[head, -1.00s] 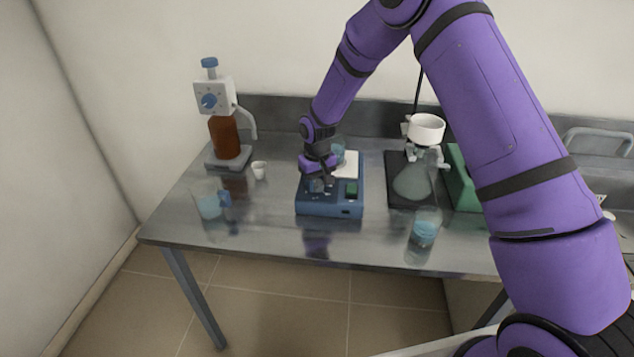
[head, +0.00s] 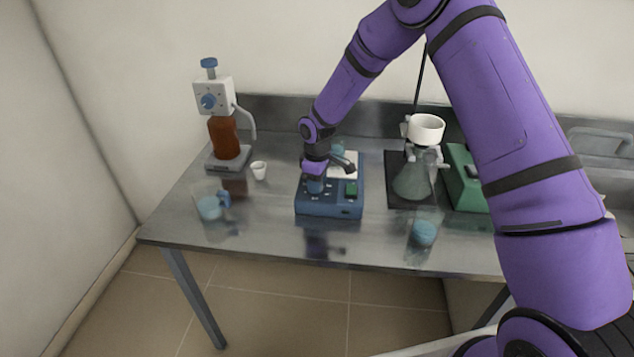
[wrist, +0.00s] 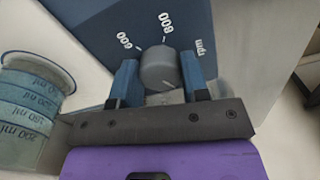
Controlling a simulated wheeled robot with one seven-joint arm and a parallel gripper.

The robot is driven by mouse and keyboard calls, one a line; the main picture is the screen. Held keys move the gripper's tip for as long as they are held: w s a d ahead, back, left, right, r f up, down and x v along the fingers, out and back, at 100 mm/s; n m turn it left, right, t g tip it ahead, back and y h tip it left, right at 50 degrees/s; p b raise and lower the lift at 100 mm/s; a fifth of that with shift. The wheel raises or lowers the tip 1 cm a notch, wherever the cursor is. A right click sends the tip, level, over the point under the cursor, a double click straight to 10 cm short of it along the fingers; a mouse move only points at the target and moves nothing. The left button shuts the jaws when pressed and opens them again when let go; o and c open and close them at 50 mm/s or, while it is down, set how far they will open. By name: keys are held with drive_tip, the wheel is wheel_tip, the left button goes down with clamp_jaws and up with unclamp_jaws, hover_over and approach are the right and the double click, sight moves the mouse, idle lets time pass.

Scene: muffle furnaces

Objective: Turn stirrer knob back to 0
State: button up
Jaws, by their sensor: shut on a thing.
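The blue stirrer (head: 330,208) stands on the steel bench, with a white top plate and a green switch on its sloping front. My gripper (head: 316,186) is down at the left of that front panel. In the wrist view the grey round stirrer knob (wrist: 158,66) sits between the blue fingertips of my gripper (wrist: 159,82), which is shut on it. Printed marks 600, 800 and rpm show around the knob. The 0 mark is not visible, and I cannot tell where the knob points. In the head view my gripper hides the knob.
A graduated beaker (wrist: 35,100) stands close beside the gripper in the wrist view. The bench (head: 270,235) also holds a brown dispenser bottle (head: 224,138), a small white cup (head: 259,170), blue-liquid beakers (head: 424,234), a filter flask (head: 411,180) and a green box (head: 464,180).

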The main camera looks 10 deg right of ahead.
drive_tip(key=shift+w, duration=0.1)
idle(0.3)
drive_tip(key=o, duration=0.9)
drive_tip(key=shift+r, duration=0.1)
wheel_tip(320, 180, up, 11)
drive_tip(key=shift+f, duration=0.15)
